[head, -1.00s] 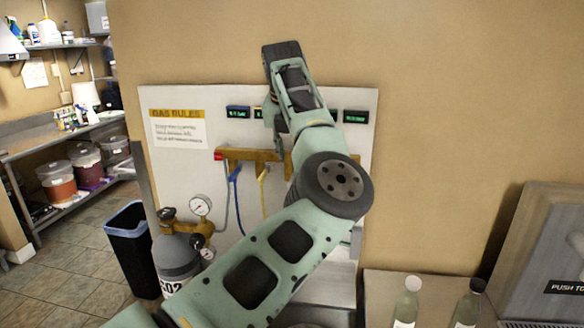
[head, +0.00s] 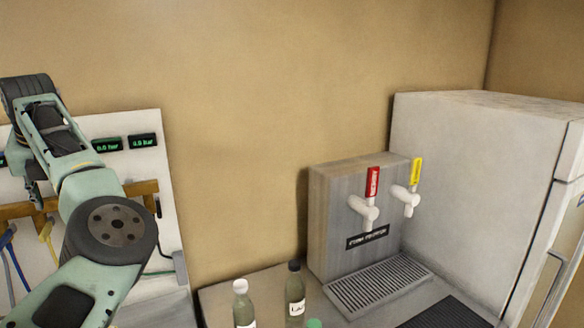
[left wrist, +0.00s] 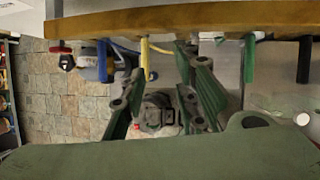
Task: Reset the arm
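My left arm comes in from the left in the head view, bent up in front of the wall panel. My left gripper (head: 35,190) hangs down beside the brown wooden bar (head: 140,188), partly hidden by the arm. In the left wrist view, the green fingers of this gripper (left wrist: 163,100) stand apart with nothing between them. The wooden bar (left wrist: 200,20) crosses the top of that view, close to the fingers. My right gripper is in neither view.
Blue and yellow hoses (head: 47,240) hang from the bar. Bottles (head: 295,295) stand on the counter before a two-tap dispenser (head: 335,225) with a drip tray. A large steel unit (head: 480,170) fills the right. The floor (left wrist: 60,110) shows below in the wrist view.

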